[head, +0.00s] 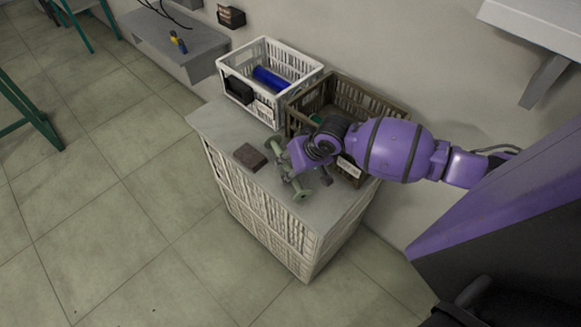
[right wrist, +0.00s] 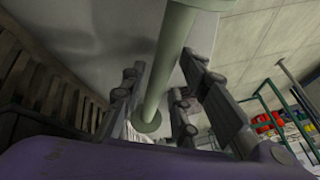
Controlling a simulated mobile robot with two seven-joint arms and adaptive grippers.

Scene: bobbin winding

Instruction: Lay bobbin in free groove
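A pale green bobbin (head: 288,168) with a round flange at each end is at the front of the cabinet top, beside and partly behind my right gripper (head: 305,178). In the right wrist view its shaft (right wrist: 170,75) runs between the two fingers, with a gap showing on the left side. The right gripper (right wrist: 162,80) looks open around the shaft. I cannot tell whether the bobbin rests on the cabinet top. No groove can be made out clearly; the gripper and arm hide part of the top. My left gripper is not in view.
A white crate (head: 233,72) holding a blue roll (head: 270,78) and a brown crate (head: 385,101) stand at the back of the cabinet top (head: 215,120). A dark brown block (head: 250,157) lies left of the bobbin. A grey wall shelf (head: 180,40) is at the upper left.

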